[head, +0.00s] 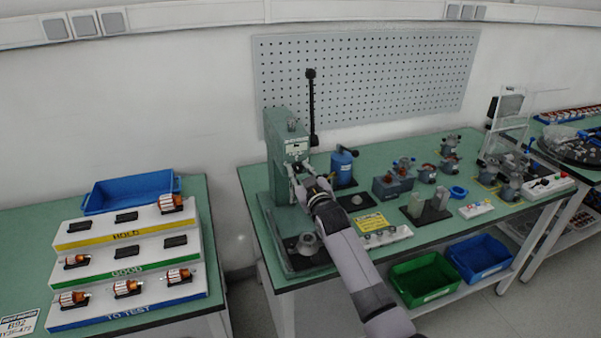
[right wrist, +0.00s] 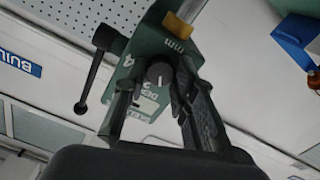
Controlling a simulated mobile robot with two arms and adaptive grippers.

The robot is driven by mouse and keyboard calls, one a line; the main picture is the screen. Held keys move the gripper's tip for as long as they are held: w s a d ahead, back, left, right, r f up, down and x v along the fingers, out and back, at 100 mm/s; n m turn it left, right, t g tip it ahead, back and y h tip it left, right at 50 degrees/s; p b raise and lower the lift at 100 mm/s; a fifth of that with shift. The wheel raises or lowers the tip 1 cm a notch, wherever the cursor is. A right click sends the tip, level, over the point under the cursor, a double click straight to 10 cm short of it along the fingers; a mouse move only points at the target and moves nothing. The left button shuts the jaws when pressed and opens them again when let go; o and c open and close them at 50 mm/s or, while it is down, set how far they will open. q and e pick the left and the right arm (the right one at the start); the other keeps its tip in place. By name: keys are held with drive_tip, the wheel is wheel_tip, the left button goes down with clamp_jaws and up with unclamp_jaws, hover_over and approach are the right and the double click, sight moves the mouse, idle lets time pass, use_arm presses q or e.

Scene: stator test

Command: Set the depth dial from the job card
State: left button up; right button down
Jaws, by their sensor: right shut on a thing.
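The green press (head: 288,150) stands at the left end of the right-hand bench, with a black lever rising beside it. My right gripper (head: 299,181) is at the press front, which it partly hides. In the right wrist view the round dark depth dial (right wrist: 158,73), with a pale pointer mark, sits between the fingertips of the same gripper (right wrist: 156,80). The fingers are shut on the dial. A yellow printed card (head: 371,222) lies on the bench right of my arm; its text is too small to read. My left gripper is not in view.
A blue canister (head: 343,165), fixtures and small motors stand right of the press. A tiered rack (head: 128,254) with copper-wound parts and a blue bin (head: 130,190) are on the left bench. Green (head: 424,280) and blue bins sit under the right bench.

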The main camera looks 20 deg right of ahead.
drive_tip(key=n, duration=0.5)
drive_tip(key=shift+n+b, duration=0.3)
drive_tip(key=shift+n, duration=0.1)
idle(0.4)
drive_tip(key=c, duration=1.3)
unclamp_jaws()
drive_tip(key=shift+s, duration=0.1)
drive_tip(key=s, duration=1.1)
drive_tip(key=shift+s+d, duration=0.2)
drive_tip(key=shift+s, duration=0.2)
